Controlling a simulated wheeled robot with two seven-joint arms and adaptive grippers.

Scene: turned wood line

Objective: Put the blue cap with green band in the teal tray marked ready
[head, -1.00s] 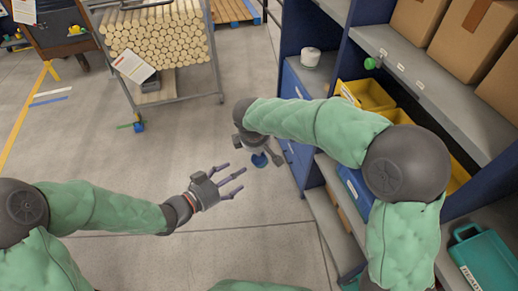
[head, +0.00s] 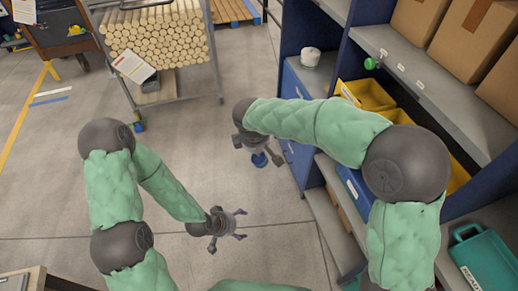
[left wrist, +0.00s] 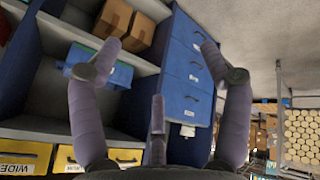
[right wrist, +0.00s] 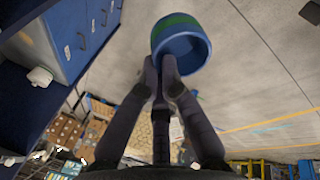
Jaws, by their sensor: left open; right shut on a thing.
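The blue cap with green band (right wrist: 181,43) is held at the fingertips of my right gripper (right wrist: 166,68). Its open hollow side shows in the right wrist view. In the head view the cap (head: 260,160) hangs over the floor left of the shelving, below my right gripper (head: 262,150). My left gripper (head: 240,224) is open and empty, lower in the head view and over bare floor.
Blue shelving (head: 340,60) stands on the right, with cardboard boxes (head: 475,40) above and yellow bins (head: 368,94) below. A white jar (head: 310,57) is on the drawer unit. A cart of dowels (head: 158,45) stands at the back. The floor between is clear.

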